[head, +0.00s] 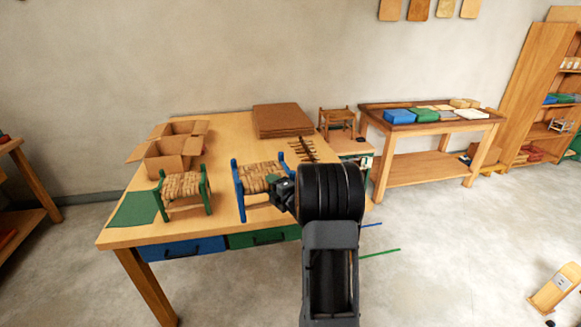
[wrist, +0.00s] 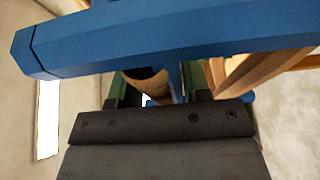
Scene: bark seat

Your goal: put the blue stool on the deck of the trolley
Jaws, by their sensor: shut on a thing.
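The blue stool (head: 262,178), with blue legs and a woven straw seat, is upright over the right part of the workbench. I cannot tell whether its feet touch the top. My gripper (head: 284,190) is shut on its right side; my arm hides part of that side. In the wrist view, a blue rail (wrist: 170,40) of the stool crosses the top, and a blue post shows between the fingers of my gripper (wrist: 158,88). No trolley is clearly recognisable; a low wooden piece with a dark wheel (head: 556,288) is cut off at the lower right.
A green stool (head: 183,188), an open cardboard box (head: 172,150) and stacked brown sheets (head: 283,120) are on the workbench (head: 225,140). A brown stool (head: 338,122) stands behind it. A side table (head: 440,118) stands at the back. Floor at right is largely clear.

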